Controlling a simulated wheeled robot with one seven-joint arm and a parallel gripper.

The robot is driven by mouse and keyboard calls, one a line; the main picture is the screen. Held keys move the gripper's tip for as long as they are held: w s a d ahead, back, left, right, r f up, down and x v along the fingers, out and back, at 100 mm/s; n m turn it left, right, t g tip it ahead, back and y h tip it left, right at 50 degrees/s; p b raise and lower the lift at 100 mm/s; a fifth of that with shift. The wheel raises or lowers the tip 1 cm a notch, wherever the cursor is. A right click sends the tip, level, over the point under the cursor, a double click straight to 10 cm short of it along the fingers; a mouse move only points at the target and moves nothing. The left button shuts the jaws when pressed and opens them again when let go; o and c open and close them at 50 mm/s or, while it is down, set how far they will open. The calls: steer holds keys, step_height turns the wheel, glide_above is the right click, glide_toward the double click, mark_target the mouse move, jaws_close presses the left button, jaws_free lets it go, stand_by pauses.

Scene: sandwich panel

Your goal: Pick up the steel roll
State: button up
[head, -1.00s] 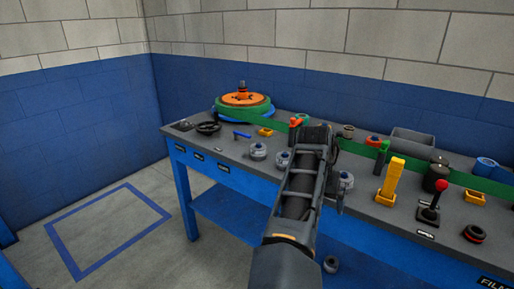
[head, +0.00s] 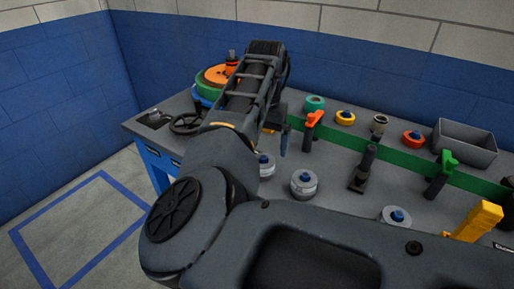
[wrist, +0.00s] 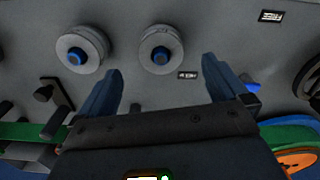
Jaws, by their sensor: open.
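Grey, steel-coloured rolls with blue hubs lie on the bench: one roll (head: 304,187) in the middle of the head view, one partly behind my arm (head: 266,168), and one farther right (head: 393,214). Two show in the wrist view, one upper left (wrist: 92,42) and one near the middle (wrist: 172,42). A small grey ring-like piece (head: 379,124) stands in the back row. Which one the task means I cannot tell. My gripper (wrist: 162,82) is open and empty, its blue fingers apart, the middle roll beyond and between the tips. In the head view my arm hides most of it.
A green strip (head: 410,160) runs along the bench top (head: 335,205). Orange (head: 313,119) and green (head: 447,160) handles, a dark post (head: 365,165), a yellow block (head: 478,221) and a grey bin (head: 464,143) stand on it. An orange disc stack (head: 220,73) and handwheel (head: 186,123) are left.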

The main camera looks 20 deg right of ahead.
mark_target(263, 157)
steer(key=shift+w+f, duration=0.1)
steer(key=shift+w, duration=0.25)
steer(key=shift+f, duration=0.3)
steer(key=shift+s+f+p, duration=0.15)
steer(key=shift+f+p, duration=0.15)
steer(key=shift+f, duration=1.45)
steer(key=shift+s+f+p, duration=0.15)
steer(key=shift+f+p, duration=0.15)
steer(key=shift+f, duration=1.45)
steer(key=shift+r, duration=0.1)
steer(key=c, duration=1.3)
